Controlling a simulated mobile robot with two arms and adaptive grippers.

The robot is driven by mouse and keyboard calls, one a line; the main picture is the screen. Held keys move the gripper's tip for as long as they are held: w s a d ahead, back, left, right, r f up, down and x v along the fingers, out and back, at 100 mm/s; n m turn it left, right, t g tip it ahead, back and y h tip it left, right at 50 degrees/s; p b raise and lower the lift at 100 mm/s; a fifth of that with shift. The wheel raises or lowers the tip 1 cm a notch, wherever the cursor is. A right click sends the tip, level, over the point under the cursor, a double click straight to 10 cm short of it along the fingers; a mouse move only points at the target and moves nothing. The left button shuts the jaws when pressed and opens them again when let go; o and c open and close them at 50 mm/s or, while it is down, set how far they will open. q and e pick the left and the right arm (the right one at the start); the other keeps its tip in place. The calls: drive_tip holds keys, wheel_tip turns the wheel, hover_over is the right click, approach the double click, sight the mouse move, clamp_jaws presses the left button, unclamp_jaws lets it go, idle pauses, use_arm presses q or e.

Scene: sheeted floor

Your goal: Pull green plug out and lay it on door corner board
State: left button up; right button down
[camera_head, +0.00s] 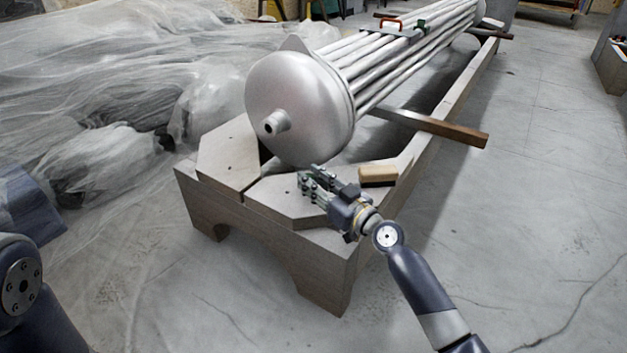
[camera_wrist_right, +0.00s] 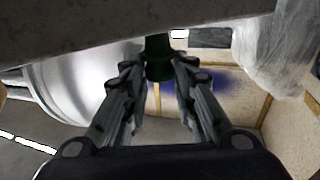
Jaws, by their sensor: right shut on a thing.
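The green plug (camera_wrist_right: 157,58) shows in the right wrist view, dark green, between my fingertips. My right gripper (camera_head: 312,182) is shut on it, close to the right corner board (camera_head: 285,205) of the wooden cradle; in the right wrist view the gripper (camera_wrist_right: 158,78) also shows. In the head view the plug is mostly hidden by the fingers, and I cannot tell whether it touches the board. A second corner board (camera_head: 228,158) lies to the left. The metal vessel's nozzle (camera_head: 278,121) shows a dark open bore. My left gripper is out of view.
The silver vessel (camera_head: 300,95) and its tubes rest on the long cradle (camera_head: 325,260). A tan block (camera_head: 378,175) sits right of my right gripper. A wooden bar (camera_head: 440,128) sticks out to the right. Plastic sheeting (camera_head: 110,90) covers the left floor; the right floor is clear.

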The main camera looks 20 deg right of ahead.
drive_tip(key=shift+f+b, duration=0.3)
drive_tip(key=shift+b, duration=0.1)
drive_tip(key=c, duration=1.2)
unclamp_jaws()
